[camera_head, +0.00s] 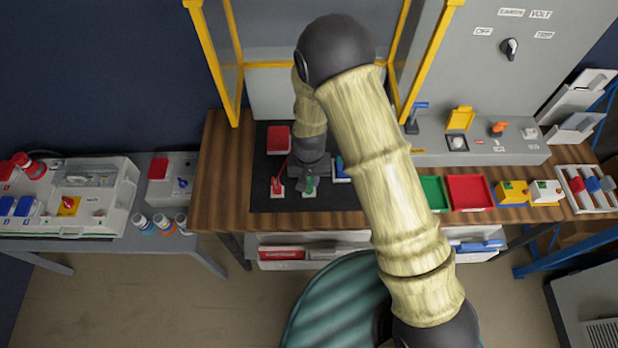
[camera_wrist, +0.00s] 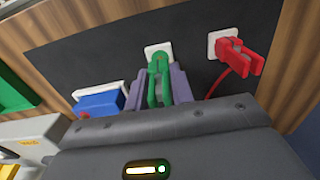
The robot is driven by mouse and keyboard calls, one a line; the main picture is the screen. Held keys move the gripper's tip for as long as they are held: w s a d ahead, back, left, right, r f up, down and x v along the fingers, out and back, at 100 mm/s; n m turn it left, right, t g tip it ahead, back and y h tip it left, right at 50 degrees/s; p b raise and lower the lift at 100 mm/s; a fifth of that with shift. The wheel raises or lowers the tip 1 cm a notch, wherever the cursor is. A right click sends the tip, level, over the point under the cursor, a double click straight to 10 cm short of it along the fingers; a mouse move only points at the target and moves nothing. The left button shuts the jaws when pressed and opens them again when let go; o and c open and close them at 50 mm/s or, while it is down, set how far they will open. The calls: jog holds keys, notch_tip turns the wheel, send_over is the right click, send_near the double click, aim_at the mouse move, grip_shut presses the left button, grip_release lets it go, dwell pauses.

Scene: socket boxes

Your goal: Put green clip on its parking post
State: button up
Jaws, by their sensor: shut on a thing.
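The green clip (camera_wrist: 157,75) is between the two grey-purple fingers of my gripper (camera_wrist: 160,88), which is shut on it. The clip's far end overlaps a white square plate (camera_wrist: 155,52) on the black mat. I cannot tell whether it rests on a post there or is just above it. In the head view the green clip (camera_head: 310,186) shows just in front of my gripper (camera_head: 310,172), above the mat's front part. The post itself is hidden.
A red clip (camera_wrist: 236,56) with a red cable stands on a neighbouring white plate (camera_wrist: 219,40). A blue block (camera_wrist: 100,102) in a white holder lies on the other side. Green (camera_head: 434,193) and red (camera_head: 470,192) trays are farther right. The black mat (camera_head: 262,200) is bare around the plates.

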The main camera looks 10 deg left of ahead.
jog(key=shift+f, duration=0.1)
dwell(0.4)
jog(key=shift+f+b, duration=0.5)
jog(key=shift+f, duration=0.15)
jog(key=shift+f, duration=0.2)
jog(key=shift+f+b, duration=0.3)
jog(key=shift+b, duration=0.05)
jog(key=o, duration=1)
